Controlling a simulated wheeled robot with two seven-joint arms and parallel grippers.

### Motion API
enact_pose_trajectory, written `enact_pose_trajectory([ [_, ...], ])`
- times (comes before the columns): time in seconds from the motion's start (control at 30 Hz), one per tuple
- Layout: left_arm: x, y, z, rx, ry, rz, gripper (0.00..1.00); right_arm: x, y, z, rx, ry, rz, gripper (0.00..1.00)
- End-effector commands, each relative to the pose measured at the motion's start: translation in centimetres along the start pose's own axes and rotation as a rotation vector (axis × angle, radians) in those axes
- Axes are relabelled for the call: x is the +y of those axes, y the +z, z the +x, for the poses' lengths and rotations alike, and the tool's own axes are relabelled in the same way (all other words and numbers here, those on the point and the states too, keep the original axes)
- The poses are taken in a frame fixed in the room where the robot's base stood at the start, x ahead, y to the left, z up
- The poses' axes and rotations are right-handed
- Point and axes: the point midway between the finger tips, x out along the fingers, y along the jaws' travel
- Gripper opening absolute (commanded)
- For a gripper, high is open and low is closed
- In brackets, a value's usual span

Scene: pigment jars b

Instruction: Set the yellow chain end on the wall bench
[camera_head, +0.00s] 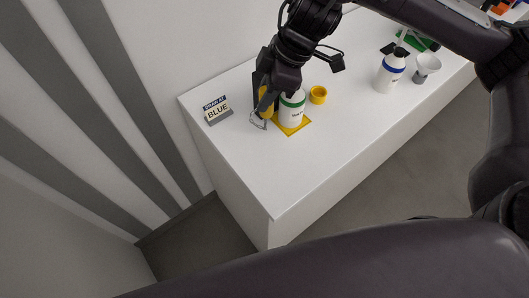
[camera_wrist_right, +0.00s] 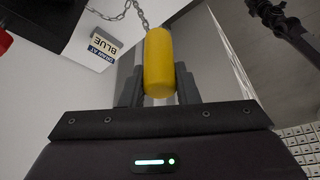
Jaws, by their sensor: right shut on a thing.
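The yellow chain end (camera_wrist_right: 158,62) is a rounded yellow cylinder held between the jaws of my right gripper (camera_wrist_right: 158,88). A metal chain (camera_wrist_right: 138,14) runs from its far end. In the head view my right gripper (camera_head: 264,96) is at the left part of the white wall bench (camera_head: 245,152), beside a white bottle with a green band (camera_head: 292,110). The yellow chain end shows partly there, with the chain (camera_head: 258,121) looping below it near the bench top. I cannot tell whether the yellow end touches the bench. My left gripper is not in view.
The green-banded bottle stands on a yellow mat (camera_head: 305,124), near a yellow cup (camera_head: 318,95). A "BLUE" sign (camera_head: 217,111) stands left. A blue-banded bottle (camera_head: 389,74) and a pale cup (camera_head: 427,66) stand right. The bench's front left is clear.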

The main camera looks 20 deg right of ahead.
Motion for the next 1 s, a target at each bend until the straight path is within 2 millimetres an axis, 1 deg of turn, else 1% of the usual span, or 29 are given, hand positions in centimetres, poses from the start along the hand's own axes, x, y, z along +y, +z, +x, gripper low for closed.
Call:
enact_pose_trajectory([
  [0.03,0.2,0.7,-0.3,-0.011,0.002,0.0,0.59,0.0,-0.3,-0.3,0.0,-0.014,-0.032,0.05],
  [0.07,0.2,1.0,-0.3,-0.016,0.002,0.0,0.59,-0.1,-0.4,-0.3,0.0,-0.021,-0.048,0.05],
  [0.17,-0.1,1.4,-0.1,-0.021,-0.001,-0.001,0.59,-0.2,-0.2,0.4,-0.001,-0.036,-0.077,0.05],
  [0.27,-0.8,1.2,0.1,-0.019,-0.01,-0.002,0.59,-0.3,0.6,2.2,-0.002,-0.04,-0.077,0.05],
  [0.43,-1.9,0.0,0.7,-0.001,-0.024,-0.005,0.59,-0.3,2.1,5.7,-0.001,-0.039,-0.075,0.05],
  [0.57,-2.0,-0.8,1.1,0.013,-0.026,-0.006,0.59,-0.3,3.2,8.5,-0.001,-0.037,-0.074,0.05],
  [0.7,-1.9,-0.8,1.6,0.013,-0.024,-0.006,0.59,-0.3,4.4,11.5,0.0,-0.037,-0.074,0.05],
  [0.83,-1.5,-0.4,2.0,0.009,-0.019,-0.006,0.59,-0.2,5.3,13.5,0.0,-0.035,-0.074,0.05],
  [1.0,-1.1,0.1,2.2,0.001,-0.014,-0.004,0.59,-0.1,5.8,14.6,-0.001,-0.03,-0.078,0.05],
])
